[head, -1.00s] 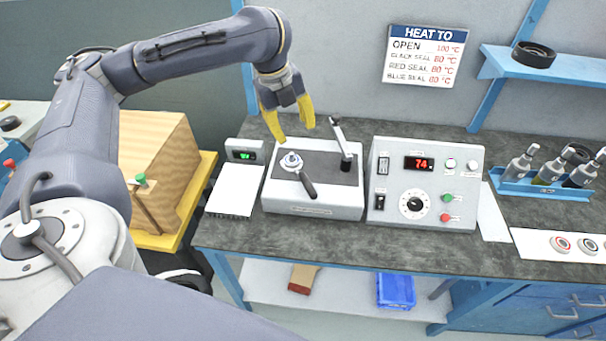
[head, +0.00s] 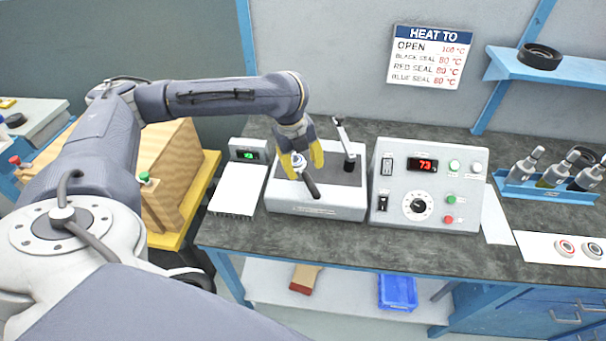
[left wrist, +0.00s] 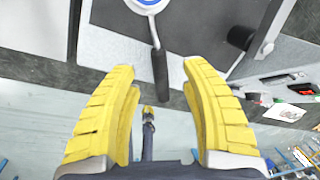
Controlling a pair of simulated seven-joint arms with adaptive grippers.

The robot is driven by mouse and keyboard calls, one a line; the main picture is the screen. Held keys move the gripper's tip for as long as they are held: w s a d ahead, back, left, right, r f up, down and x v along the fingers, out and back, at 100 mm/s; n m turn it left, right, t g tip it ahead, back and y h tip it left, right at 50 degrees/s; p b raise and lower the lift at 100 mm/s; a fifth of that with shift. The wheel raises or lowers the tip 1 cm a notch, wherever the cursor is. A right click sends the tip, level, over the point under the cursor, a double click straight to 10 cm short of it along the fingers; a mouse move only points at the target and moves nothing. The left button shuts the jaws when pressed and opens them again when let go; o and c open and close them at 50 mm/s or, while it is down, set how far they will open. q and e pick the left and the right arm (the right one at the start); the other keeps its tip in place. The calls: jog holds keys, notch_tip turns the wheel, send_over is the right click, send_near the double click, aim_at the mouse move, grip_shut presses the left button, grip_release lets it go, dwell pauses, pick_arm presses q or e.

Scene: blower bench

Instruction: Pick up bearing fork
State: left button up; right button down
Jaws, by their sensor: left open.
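The bearing fork has a black handle (head: 309,185) and a metal head with a bearing (head: 298,160) at its far end. It lies on the dark top of the grey heater box (head: 325,212), with the handle reaching over the front edge. My left gripper (head: 303,171) is open, with its yellow fingers over the fork. In the left wrist view the black handle (left wrist: 160,78) shows between the two fingertips (left wrist: 160,72), which look apart from it. The bearing is cut off at the top edge there.
A metal lever arm (head: 344,140) stands at the right of the heater top. The control box (head: 425,190) with a red display reading about 73 stands to the right. A small green-lit meter (head: 248,150) and white plate (head: 238,190) are to the left.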

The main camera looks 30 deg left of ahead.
aim_at(306, 175)
pick_arm(q)
jog(key=shift+w+d+f, duration=0.15)
jog(key=shift+w+f, duration=0.05)
jog(key=shift+f, duration=1.2)
jog(key=shift+w+d+f, duration=0.15)
jog(key=shift+f, duration=1.2)
jog(key=shift+c, duration=0.3)
grip_shut()
